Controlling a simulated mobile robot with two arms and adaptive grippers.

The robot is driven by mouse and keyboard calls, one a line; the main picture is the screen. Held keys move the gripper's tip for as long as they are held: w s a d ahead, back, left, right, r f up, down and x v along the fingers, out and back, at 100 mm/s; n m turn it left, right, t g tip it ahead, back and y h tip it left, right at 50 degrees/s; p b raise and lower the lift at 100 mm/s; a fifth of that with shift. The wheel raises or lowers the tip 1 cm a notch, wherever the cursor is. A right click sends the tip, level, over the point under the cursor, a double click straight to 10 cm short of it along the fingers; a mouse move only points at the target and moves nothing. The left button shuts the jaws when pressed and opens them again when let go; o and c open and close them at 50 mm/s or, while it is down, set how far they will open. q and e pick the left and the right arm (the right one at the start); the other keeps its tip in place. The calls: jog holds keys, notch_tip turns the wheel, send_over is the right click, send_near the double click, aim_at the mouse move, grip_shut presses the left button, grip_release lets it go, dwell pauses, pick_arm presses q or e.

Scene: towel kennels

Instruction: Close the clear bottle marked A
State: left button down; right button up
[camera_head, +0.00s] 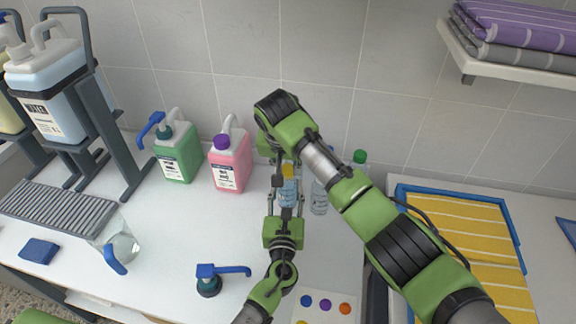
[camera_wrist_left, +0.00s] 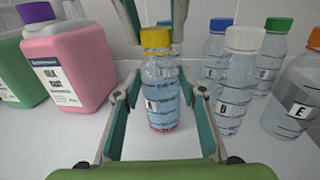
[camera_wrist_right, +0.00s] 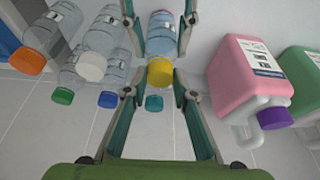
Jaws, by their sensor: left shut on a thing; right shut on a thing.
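The clear bottle marked A (camera_wrist_left: 162,112) stands upright on the white counter, with bluish contents and a pink layer at the bottom. Its yellow cap (camera_wrist_left: 155,38) sits at the top of the neck; I cannot tell how tightly. My left gripper (camera_wrist_left: 163,90) is shut around the bottle's body from the front. My right gripper (camera_wrist_right: 160,88) comes from above and is shut on the yellow cap (camera_wrist_right: 160,72). In the head view the bottle (camera_head: 288,192) is partly hidden by my arms.
Clear bottles with white (camera_wrist_left: 244,38), blue (camera_wrist_left: 220,25) and green (camera_wrist_left: 279,24) caps stand close on the right, plus one marked E (camera_wrist_left: 296,105). Pink (camera_head: 230,160) and green (camera_head: 178,150) jugs stand left.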

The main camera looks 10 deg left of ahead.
pick_arm(q)
jog(key=shift+d, duration=0.1)
pick_arm(e)
jog(key=shift+m, duration=0.3)
jog(key=shift+d, duration=0.1)
jog(key=o, duration=0.7)
jog(key=shift+c, duration=0.2)
jog(key=shift+r, duration=2.3)
jog(key=o, duration=0.6)
jog(key=shift+c, duration=0.2)
jog(key=shift+f, duration=0.1)
